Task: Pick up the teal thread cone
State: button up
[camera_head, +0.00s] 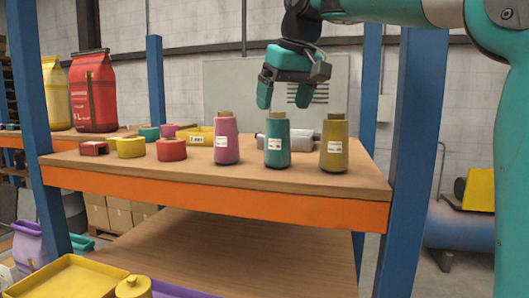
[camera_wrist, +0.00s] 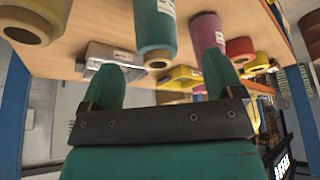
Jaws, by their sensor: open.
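The teal thread cone (camera_head: 277,145) stands upright on the wooden shelf top (camera_head: 200,174), between a pink cone (camera_head: 226,142) and an olive-yellow cone (camera_head: 334,146). It has a white label and a brown tip. My gripper (camera_head: 284,97) is open and empty, above the cones and apart from them. In the wrist view, the teal cone (camera_wrist: 154,28) shows beyond the gap between my fingers (camera_wrist: 163,80). The yellow cone (camera_wrist: 38,18) is to its left and the pink cone (camera_wrist: 208,35) to its right there.
A grey metal object (camera_head: 300,137) lies behind the cones. Red (camera_head: 171,150) and yellow (camera_head: 130,147) rolls and a yellow labelled bin (camera_head: 196,135) are to the left. Blue posts (camera_head: 411,150) flank the shelf. A red sack (camera_head: 93,92) stands further left.

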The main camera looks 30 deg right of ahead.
aim_at(279, 126)
jog(key=shift+w+d+f, duration=0.6)
jog(key=shift+w+f, duration=0.3)
jog(key=shift+s+a+f+b, duration=0.1)
jog(key=shift+s+a+b, duration=0.15)
jog(key=shift+b, duration=0.15)
jog(key=b+x, duration=0.3)
jog(key=shift+w+a+f, duration=0.1)
jog(key=shift+f, duration=0.2)
jog(key=shift+w+f+b, duration=0.15)
jog(key=shift+f+b, duration=0.2)
jog(key=shift+b, duration=0.2)
jog(key=shift+w+f, duration=0.1)
jog(key=shift+w, duration=0.05)
jog(key=c, duration=1.1)
